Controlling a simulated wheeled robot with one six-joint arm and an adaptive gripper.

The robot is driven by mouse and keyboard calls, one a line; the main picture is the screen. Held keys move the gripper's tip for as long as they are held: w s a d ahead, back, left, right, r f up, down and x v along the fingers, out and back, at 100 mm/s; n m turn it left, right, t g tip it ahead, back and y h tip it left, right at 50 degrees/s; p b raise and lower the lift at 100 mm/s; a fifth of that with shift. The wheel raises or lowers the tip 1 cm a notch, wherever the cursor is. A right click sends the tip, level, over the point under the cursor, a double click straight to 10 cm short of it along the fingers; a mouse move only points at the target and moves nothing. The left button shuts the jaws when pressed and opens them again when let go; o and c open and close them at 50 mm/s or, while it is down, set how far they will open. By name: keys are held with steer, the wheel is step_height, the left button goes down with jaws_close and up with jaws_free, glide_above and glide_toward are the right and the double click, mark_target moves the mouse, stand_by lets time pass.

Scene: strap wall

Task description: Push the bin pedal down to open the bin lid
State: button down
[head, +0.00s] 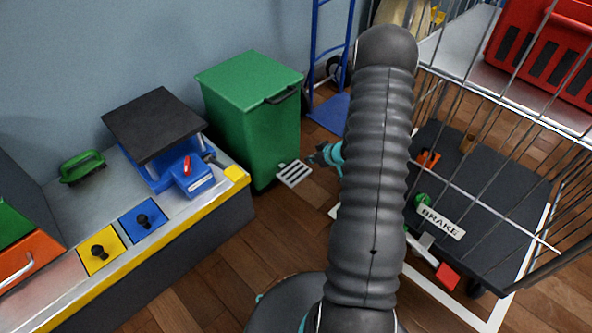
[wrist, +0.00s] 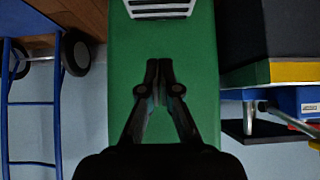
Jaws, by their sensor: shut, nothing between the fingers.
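The green bin (head: 255,128) stands against the wall, and its green lid (head: 248,78) with a dark handle lies closed on top. The slatted metal pedal (head: 294,173) sticks out from the bin's lower front. My gripper (head: 313,159) is beside the pedal's right end in the head view, partly hidden by my arm. In the wrist view my gripper (wrist: 159,62) is shut and empty in front of the bin's green face (wrist: 205,70). The pedal (wrist: 159,8) shows at the top edge there, apart from the fingertips.
A low bench (head: 190,232) with a blue scale and knobs stands left of the bin. A blue hand truck (head: 329,111) is behind on the right. A wire cart (head: 505,205) with a brake label stands at the right. Wooden floor lies between.

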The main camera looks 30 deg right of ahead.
stand_by(0.3)
steer(key=b, duration=0.2)
glide_above(291, 170)
steer(key=s+d, duration=0.1)
steer(key=s, duration=0.2)
steer(key=f, duration=0.7)
steer(key=shift+w+f, duration=0.15)
steer(key=shift+w, duration=0.1)
step_height(291, 170, down, 2)
steer(key=shift+f, duration=0.95)
